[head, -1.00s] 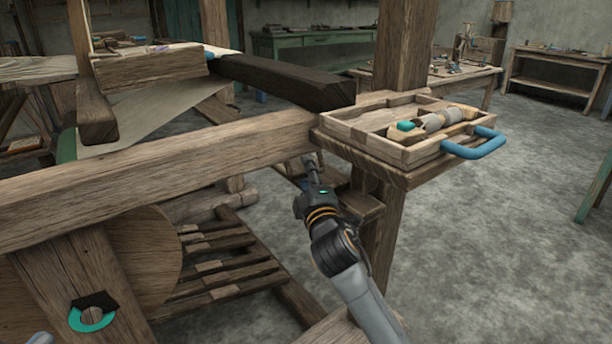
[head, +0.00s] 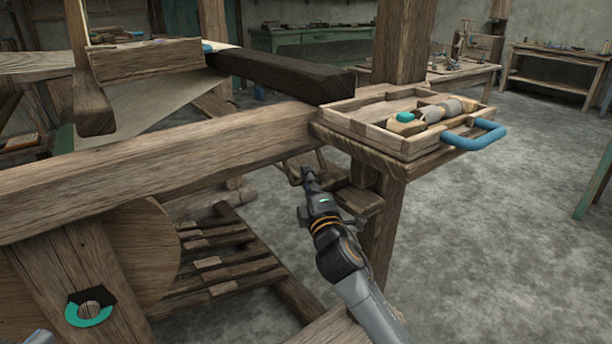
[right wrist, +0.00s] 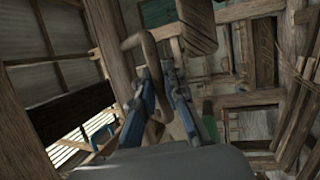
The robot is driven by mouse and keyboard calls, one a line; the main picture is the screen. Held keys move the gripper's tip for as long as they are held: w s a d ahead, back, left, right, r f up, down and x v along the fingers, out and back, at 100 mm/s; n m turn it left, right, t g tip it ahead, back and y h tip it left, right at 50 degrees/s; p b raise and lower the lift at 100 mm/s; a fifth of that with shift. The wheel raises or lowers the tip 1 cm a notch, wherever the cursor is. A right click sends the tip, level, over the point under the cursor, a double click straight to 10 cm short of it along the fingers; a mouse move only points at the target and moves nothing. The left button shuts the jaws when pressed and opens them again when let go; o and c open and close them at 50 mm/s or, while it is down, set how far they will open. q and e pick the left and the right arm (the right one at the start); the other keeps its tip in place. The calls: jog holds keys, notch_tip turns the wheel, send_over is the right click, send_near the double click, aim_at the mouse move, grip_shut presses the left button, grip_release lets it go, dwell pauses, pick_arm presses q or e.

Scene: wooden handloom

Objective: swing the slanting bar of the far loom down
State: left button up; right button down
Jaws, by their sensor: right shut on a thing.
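The near wooden loom's long beam (head: 150,170) crosses the head view. My right gripper (head: 308,176) is just below this beam, left of the post under the tray. In the right wrist view its blue fingers (right wrist: 160,105) are shut on a bent brown bar (right wrist: 146,42), which loops up and over to the left. A brown piece at the fingertips (head: 300,160) shows in the head view, partly hidden by the gripper. I cannot tell for sure which part is the slanting bar. My left gripper is not in view.
A wooden tray (head: 345,124) with a blue handle (head: 475,136) and tools sits above and right of my gripper. A dark beam (head: 285,75) ends beside it. Wooden treadles (head: 215,262) lie below left.

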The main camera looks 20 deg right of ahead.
jog(key=shift+f, duration=0.25)
jog(key=c, duration=1.4)
grip_release()
jog(key=shift+o, duration=0.2)
jog(key=v, duration=1.2)
jog(key=shift+r, duration=0.1)
